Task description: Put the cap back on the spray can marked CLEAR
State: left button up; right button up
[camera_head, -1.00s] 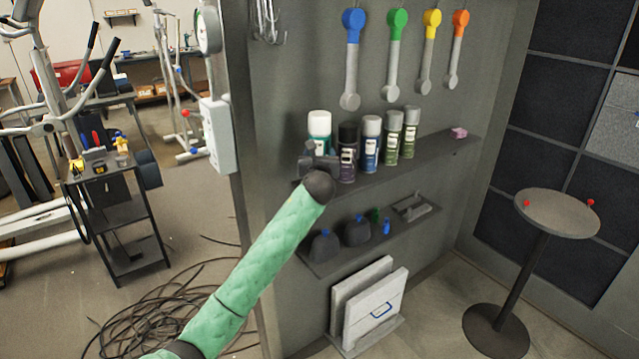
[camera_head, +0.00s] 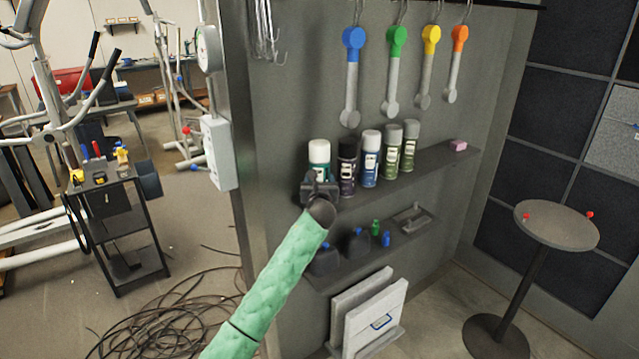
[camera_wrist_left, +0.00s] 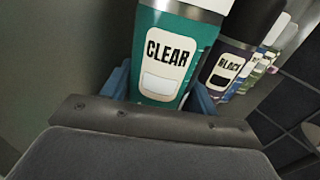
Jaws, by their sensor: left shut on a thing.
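The CLEAR spray can (camera_head: 319,157) is teal with a white top. It stands upright at the left end of the upper shelf's row of cans. In the left wrist view, the CLEAR can (camera_wrist_left: 168,55) shows its label between my blue fingers, with a silver band and a white part above. I cannot tell whether that white top is a fully seated cap. My left gripper (camera_head: 320,188) is shut on the can's lower body. The gripper hides the can's base, so contact with the shelf is not visible. My right gripper is not in view.
The BLACK can (camera_head: 347,168) stands close right of the CLEAR can, then a blue can (camera_head: 370,160) and green ones. A pink block (camera_head: 458,146) lies at the shelf's right end. A lower shelf holds dark bottles. A round table (camera_head: 556,222) stands at right.

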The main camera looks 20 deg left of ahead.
pick_arm(q)
jog(key=shift+f, duration=0.75)
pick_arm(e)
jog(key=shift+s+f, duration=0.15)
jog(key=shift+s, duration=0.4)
pick_arm(q)
jog(key=o, duration=1.2)
jog(key=shift+f, duration=0.15)
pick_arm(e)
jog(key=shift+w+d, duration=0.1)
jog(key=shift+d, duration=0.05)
